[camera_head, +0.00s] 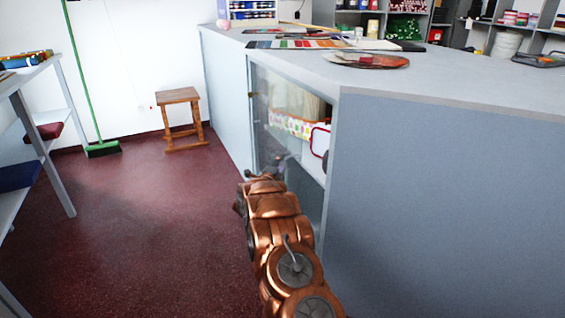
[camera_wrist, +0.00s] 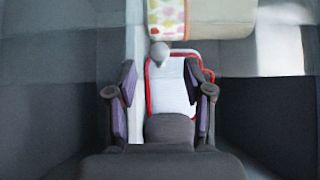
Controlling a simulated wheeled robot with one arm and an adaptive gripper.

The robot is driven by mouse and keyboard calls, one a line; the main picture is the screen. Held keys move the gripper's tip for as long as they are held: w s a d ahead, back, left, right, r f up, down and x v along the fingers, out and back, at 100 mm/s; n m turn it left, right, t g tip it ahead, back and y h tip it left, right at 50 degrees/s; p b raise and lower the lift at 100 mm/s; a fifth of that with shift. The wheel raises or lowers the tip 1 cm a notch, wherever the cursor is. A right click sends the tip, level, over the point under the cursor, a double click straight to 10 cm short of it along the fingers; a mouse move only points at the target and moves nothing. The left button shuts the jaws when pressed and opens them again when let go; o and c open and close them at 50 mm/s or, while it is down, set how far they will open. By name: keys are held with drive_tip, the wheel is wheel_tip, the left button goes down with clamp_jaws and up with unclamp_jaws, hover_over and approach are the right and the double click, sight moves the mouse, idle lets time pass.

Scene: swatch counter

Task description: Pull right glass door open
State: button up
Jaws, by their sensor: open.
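The glass front (camera_head: 266,105) of the counter cabinet faces the aisle in the head view. I cannot tell from it where the right door's edges lie or whether that door is ajar. My gripper (camera_head: 262,177) is at the cabinet front, partly hidden by my copper-coloured arm. In the wrist view my gripper (camera_wrist: 160,80) is open, with a finger on each side and nothing clearly held. A small grey round knob (camera_wrist: 159,54) shows ahead, centred between the fingers. I cannot tell if the gripper touches it.
Behind the glass are a polka-dot box (camera_head: 290,125) and a red-rimmed white item (camera_head: 320,141). The grey counter (camera_head: 430,190) runs to the right. A wooden stool (camera_head: 178,97) and a green broom (camera_head: 103,149) stand beyond. The red floor (camera_head: 140,230) left of my arm is clear.

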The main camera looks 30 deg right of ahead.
drive_tip(key=v, duration=0.6)
drive_tip(key=shift+a, duration=0.15)
idle(0.5)
